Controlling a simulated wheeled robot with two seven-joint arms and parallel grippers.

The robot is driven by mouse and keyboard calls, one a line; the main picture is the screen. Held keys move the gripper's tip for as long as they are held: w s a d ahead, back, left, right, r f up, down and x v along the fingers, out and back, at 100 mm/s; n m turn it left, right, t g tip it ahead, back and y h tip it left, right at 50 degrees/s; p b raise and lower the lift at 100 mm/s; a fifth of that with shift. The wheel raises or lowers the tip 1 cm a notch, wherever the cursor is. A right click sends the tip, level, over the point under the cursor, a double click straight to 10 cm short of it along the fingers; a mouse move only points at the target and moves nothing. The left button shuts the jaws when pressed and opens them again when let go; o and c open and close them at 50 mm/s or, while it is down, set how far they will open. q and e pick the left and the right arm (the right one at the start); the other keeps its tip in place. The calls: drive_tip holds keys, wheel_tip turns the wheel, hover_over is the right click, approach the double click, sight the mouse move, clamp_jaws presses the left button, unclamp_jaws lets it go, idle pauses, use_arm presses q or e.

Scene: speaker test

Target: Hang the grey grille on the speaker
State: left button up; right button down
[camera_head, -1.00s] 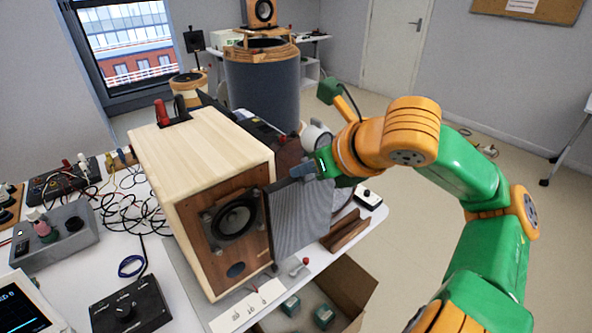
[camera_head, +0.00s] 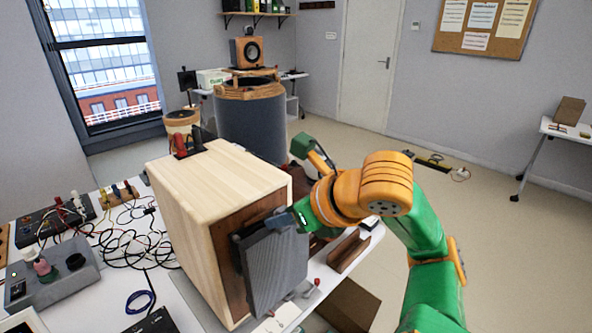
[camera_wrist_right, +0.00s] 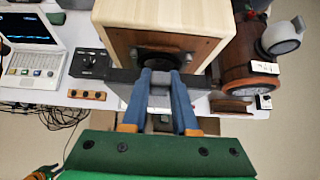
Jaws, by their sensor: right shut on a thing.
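The speaker (camera_head: 215,190) is a pale wooden box with a darker brown front, upright on the white table; it also shows in the wrist view (camera_wrist_right: 165,18). My right gripper (camera_head: 284,221) is shut on the upper edge of the grey grille (camera_head: 275,270), which hangs upright before the speaker's front. In the head view the grille hides the driver. In the wrist view my gripper's blue fingers (camera_wrist_right: 160,82) pinch the grille's dark frame (camera_wrist_right: 125,76), and the round driver (camera_wrist_right: 160,57) shows beyond it. I cannot tell whether the grille touches the speaker. My left gripper is out of view.
Tangled cables (camera_head: 125,235) and a grey control box (camera_head: 52,278) lie left of the speaker. A brown wooden stand (camera_head: 348,250) is right of the grille. A cardboard box (camera_head: 348,305) is below the table's front edge. Open floor lies to the right.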

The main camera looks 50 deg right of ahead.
sight(253, 204)
drive_tip(key=shift+w+d+p, duration=0.15)
drive_tip(key=shift+w+p, duration=0.45)
drive_tip(key=shift+w, duration=0.35)
drive_tip(key=shift+w+d+p, duration=0.2)
drive_tip(key=shift+w+p, duration=0.4)
drive_tip(key=shift+w, duration=0.4)
drive_tip(key=shift+w+d+p, duration=0.15)
drive_tip(key=shift+w+p, duration=0.45)
drive_tip(key=shift+w, duration=0.35)
drive_tip(key=shift+s, duration=0.15)
drive_tip(key=shift+s, duration=0.2)
drive_tip(key=shift+b, duration=0.35)
drive_tip(key=shift+w+p, duration=0.4)
drive_tip(key=shift+w, duration=0.2)
drive_tip(key=shift+s+f+b, duration=0.1)
drive_tip(key=shift+f+b, duration=0.6)
drive_tip(key=shift+b, duration=0.05)
idle(1.1)
drive_tip(key=c, duration=0.6)
unclamp_jaws()
